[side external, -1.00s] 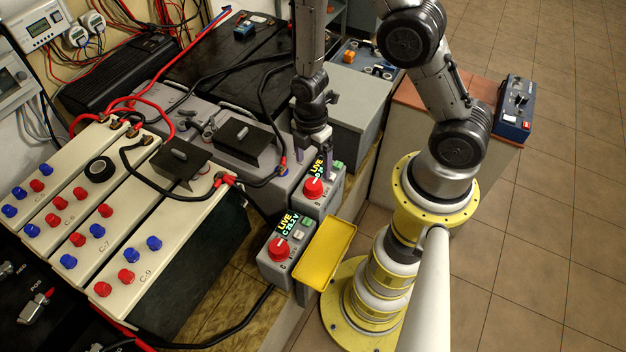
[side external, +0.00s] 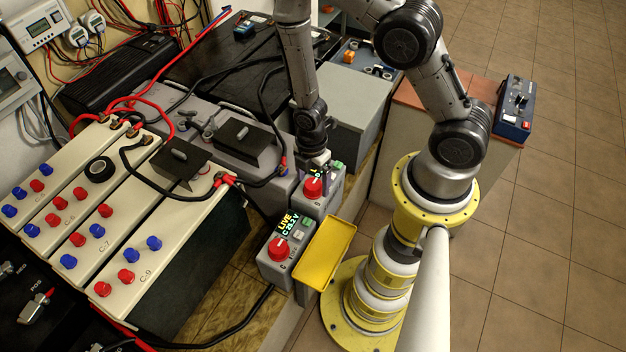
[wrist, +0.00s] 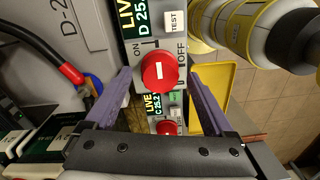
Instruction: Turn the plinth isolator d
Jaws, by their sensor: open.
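The plinth isolator D is a grey box with a red round knob (side external: 313,188), standing behind isolator C (side external: 278,250) in the side view. In the wrist view the isolator D knob (wrist: 159,72) has a white mark, ON and OFF labels above it, and a lit LIVE display that reads D 25 and is cut off. My gripper (wrist: 160,80) is open, with one purple finger on each side of the knob and a gap on both sides. In the side view my gripper (side external: 320,168) is low over isolator D and partly hides its display.
Isolator C, with its own red knob (wrist: 167,128), stands close by. A yellow tray (side external: 325,252) lies beside the isolators. A cable with a red end (wrist: 70,72) shows left of my fingers. A grey battery case (side external: 230,140) stands left of isolator D.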

